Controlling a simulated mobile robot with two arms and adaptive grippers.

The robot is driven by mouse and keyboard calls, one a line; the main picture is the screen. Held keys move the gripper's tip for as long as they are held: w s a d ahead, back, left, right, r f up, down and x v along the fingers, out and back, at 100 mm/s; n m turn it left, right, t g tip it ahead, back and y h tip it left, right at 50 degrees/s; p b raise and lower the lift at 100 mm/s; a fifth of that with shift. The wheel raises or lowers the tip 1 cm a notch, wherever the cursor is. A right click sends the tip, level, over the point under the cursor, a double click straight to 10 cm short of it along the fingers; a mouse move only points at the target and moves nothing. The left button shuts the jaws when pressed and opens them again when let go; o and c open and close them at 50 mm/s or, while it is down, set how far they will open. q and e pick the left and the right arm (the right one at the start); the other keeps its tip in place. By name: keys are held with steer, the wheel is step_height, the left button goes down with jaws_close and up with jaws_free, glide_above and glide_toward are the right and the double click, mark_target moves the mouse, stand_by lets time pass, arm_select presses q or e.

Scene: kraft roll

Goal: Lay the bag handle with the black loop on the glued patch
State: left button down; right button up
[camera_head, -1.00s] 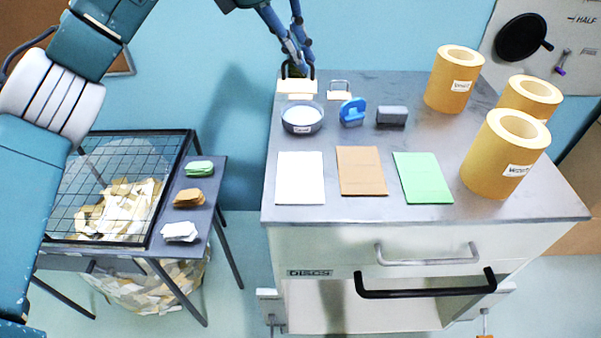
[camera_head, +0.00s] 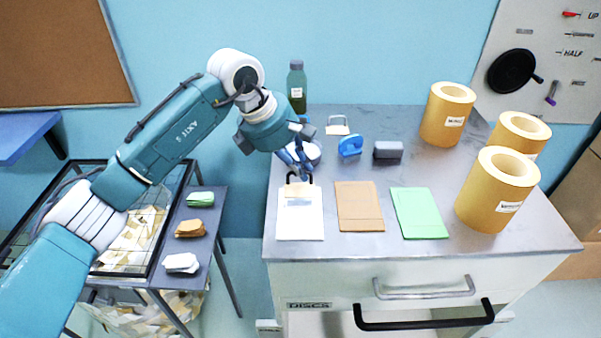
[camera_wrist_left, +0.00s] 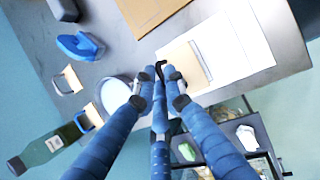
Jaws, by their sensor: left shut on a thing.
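My left gripper (camera_head: 301,174) is shut on the bag handle, a tan card (camera_head: 293,189) with a black loop (camera_head: 311,179). The handle is over the upper part of the flat white bag (camera_head: 300,226). A pale patch (camera_head: 299,201) shows on the bag just below the card, partly covered by it. In the left wrist view the gripper (camera_wrist_left: 160,80) holds the black loop, with the tan card (camera_wrist_left: 183,66) over the white bag (camera_wrist_left: 237,42). I cannot tell whether card and bag touch. My right gripper is not in view.
A grey-looped handle (camera_head: 337,129), blue tool (camera_head: 350,146) and grey block (camera_head: 388,150) lie behind. A round dish (camera_wrist_left: 115,94) is partly hidden by the gripper. Brown (camera_head: 359,206) and green (camera_head: 419,213) bags lie to the right, then tan rolls (camera_head: 497,190). A bottle (camera_head: 297,88) stands behind.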

arm_select(q)
step_height(320, 180, down, 2)
steer(key=shift+f+p, duration=0.2)
steer(key=shift+p, duration=0.15)
steer(key=shift+f, duration=0.3)
steer(key=c, duration=2)
jaws_free()
steer(key=shift+o, duration=0.9)
steer(key=shift+r, duration=0.1)
steer(key=shift+r, duration=0.2)
steer(key=b+v, duration=0.3)
steer(key=v, duration=0.9)
steer(key=shift+f, duration=0.15)
